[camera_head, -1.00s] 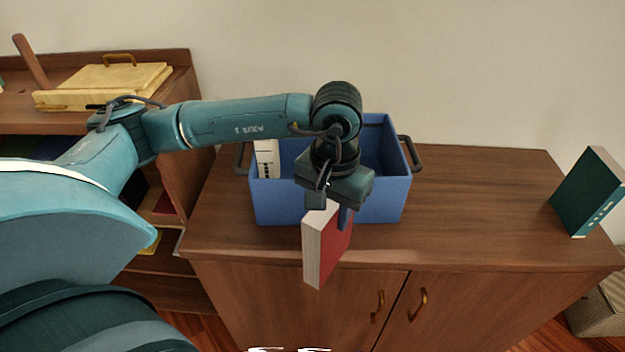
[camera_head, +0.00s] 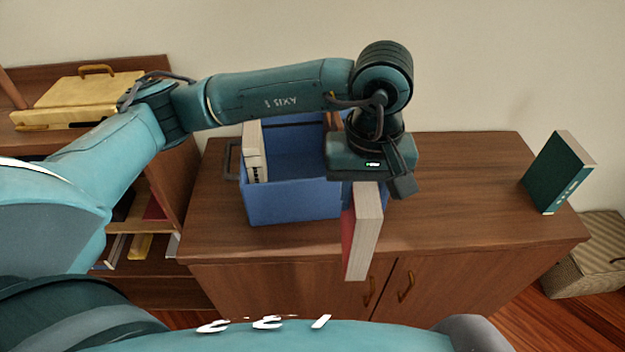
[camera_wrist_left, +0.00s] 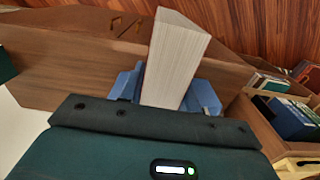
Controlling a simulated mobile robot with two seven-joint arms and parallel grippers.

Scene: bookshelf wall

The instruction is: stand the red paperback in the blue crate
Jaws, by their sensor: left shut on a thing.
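My left gripper (camera_head: 372,186) is shut on the red paperback (camera_head: 347,238) and holds it upright by its upper end. The book hangs in front of the blue crate (camera_head: 295,203), outside it, near the crate's right end. Its red cover faces left and its pale page block faces right. In the left wrist view the pale page block of the red paperback (camera_wrist_left: 177,55) sticks out beyond the gripper. The crate stands on the cabinet top, its right part hidden behind the gripper and book. My right gripper is not in view.
A white book (camera_head: 255,155) stands at the crate's left end; the crate's middle looks empty. A dark green book (camera_head: 558,172) stands on the cabinet top (camera_head: 465,190) at the right, with clear wood between. A yellow case (camera_head: 85,98) lies on the left shelf.

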